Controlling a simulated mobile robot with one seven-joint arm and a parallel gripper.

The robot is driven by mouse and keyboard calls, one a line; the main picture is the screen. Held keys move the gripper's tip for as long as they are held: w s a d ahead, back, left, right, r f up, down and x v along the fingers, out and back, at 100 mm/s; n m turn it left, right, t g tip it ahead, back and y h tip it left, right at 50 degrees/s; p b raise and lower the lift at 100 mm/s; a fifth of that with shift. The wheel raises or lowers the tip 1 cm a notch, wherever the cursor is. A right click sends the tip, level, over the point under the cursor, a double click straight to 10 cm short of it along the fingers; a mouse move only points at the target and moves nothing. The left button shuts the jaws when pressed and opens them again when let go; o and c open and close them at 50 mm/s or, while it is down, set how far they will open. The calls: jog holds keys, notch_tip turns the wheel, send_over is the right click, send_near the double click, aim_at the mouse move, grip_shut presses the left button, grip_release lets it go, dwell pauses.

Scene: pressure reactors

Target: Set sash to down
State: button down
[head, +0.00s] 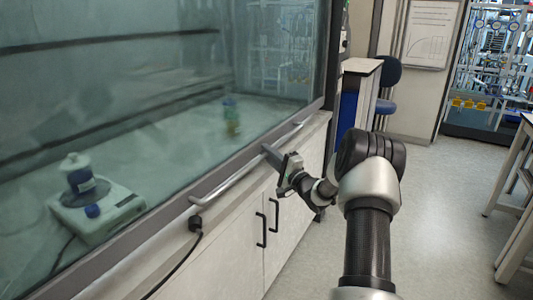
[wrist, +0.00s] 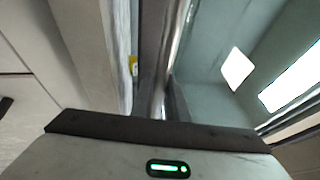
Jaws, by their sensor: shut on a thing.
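The sash (head: 150,110) is a large tinted glass pane with a dark grey lower frame (head: 160,212). A long metal handle bar (head: 235,181) runs along this frame. The frame lies close to the front edge of the worktop in the head view; I cannot tell how much gap is below it. My gripper (head: 269,152) is shut on the handle bar, right of its middle. In the wrist view the handle bar (wrist: 160,98) runs down to my gripper's dark edge.
White cabinets (head: 285,228) with black handles are below. A black plug and cable (head: 195,226) hang at the front. Open floor (head: 440,220) lies to the right.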

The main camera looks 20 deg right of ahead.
jog(key=shift+a+f, duration=0.1)
jog(key=shift+f, duration=0.25)
jog(key=c, duration=1.7)
grip_release()
jog(key=shift+r, duration=0.1)
jog(key=shift+s+d, duration=0.2)
jog(key=shift+s, duration=0.05)
jog(key=p+v, duration=0.3)
jog(key=v, duration=1.3)
jog(key=shift+s, duration=0.4)
jog(key=shift+w, duration=0.1)
